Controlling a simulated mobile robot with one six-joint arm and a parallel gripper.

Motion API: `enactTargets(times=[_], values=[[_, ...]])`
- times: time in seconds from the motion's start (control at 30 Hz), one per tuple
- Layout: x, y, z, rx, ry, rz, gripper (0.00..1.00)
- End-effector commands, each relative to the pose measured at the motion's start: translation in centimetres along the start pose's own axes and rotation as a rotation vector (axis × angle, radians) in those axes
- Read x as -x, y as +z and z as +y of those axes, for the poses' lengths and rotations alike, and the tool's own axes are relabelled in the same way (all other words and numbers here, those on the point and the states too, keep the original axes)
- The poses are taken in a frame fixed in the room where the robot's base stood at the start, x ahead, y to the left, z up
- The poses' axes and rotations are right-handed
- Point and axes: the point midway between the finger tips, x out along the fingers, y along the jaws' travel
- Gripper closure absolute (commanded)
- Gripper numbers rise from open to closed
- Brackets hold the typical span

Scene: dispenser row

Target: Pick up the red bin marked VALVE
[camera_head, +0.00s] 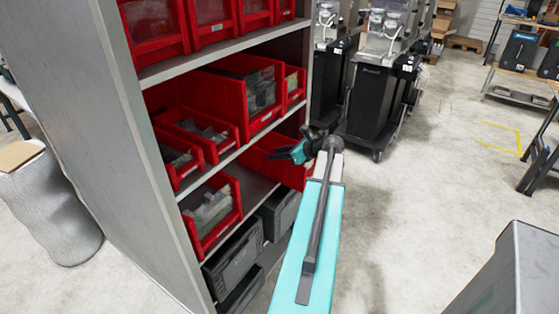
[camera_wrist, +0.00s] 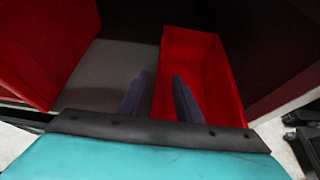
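In the wrist view a red, open-topped bin (camera_wrist: 208,72) stands on a grey shelf and looks empty. My gripper (camera_wrist: 160,90) is open, its two dark fingers apart. The bin's left wall shows between the fingers, with the right finger over the bin's inside and the left finger outside; contact cannot be told. In the head view my gripper (camera_head: 298,153) reaches into the right end of a lower shelf, in front of a red bin (camera_head: 262,163) that it partly hides. I cannot read the word VALVE on any bin.
The grey shelf unit (camera_head: 100,120) holds several other red bins, some with parts inside. Another red bin (camera_wrist: 40,50) stands left in the wrist view. Dark grey crates (camera_head: 235,257) sit below. Black carts (camera_head: 375,105) stand behind; the floor to the right is mostly clear.

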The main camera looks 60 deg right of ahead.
Motion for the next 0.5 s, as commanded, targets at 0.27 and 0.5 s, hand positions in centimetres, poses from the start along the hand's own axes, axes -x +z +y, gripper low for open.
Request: enactTargets(times=[0.27,0.5], values=[[-2.5,0.1,0.0,-0.001,0.003,0.0,0.69],[-4.9,0.0,0.0,0.0,0.002,0.0,0.69]])
